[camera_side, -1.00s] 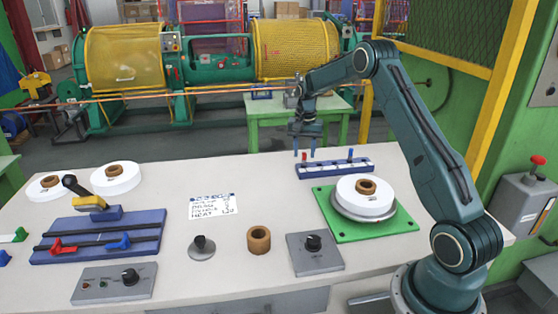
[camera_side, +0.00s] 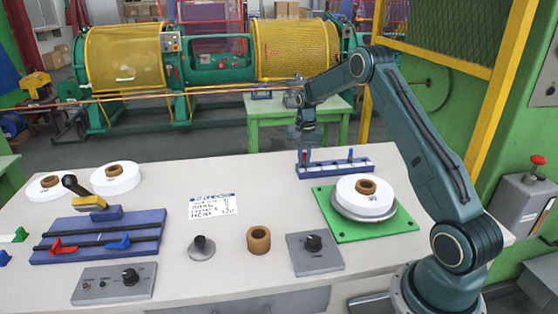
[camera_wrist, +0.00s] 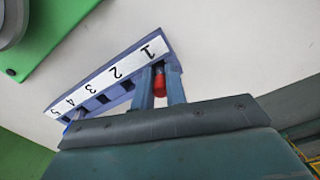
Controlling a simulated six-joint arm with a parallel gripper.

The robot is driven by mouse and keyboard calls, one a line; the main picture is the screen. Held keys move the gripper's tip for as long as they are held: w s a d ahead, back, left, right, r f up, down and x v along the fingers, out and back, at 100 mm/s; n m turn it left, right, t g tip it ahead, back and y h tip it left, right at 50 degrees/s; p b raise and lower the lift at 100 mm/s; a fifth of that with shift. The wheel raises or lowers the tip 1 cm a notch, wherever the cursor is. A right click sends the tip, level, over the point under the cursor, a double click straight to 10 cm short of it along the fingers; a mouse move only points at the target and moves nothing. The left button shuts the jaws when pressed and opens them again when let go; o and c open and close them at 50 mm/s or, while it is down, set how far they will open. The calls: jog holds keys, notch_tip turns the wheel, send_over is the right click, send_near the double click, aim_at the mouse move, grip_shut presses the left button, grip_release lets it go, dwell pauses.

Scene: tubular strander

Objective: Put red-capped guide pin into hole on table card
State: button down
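The red-capped guide pin (camera_side: 304,156) stands at the left end of a blue rack (camera_side: 336,173) on the table. In the wrist view the red cap (camera_wrist: 159,84) is at the end of the rack marked 1. My gripper (camera_side: 304,157) points down over that end. In the wrist view its two blue fingers (camera_wrist: 160,85) lie close on either side of the cap, with no clear gap, so they look shut on it. The pin's lower part is hidden. The white table card (camera_side: 213,206) lies mid-table; its small writing is hard to read.
The rack has a white strip numbered 1 to 5 (camera_wrist: 108,75) with dark square holes. A blue pin (camera_side: 350,154) stands farther right in it. A white spool (camera_side: 365,197) on a green plate (camera_side: 375,228) stands in front. Open table lies left of the rack.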

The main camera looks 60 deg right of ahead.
jog(key=shift+r, duration=0.15)
notch_tip(320, 180, up, 20)
dwell(0.9)
dwell(0.5)
jog(key=m, duration=0.4)
send_near(304, 153)
jog(key=s+d+f, duration=0.4)
jog(key=f, duration=0.2)
jog(key=shift+f, duration=0.35)
dwell(0.3)
jog(key=shift+f+m, duration=0.1)
jog(key=shift+m, duration=0.2)
jog(key=shift+f, duration=2.05)
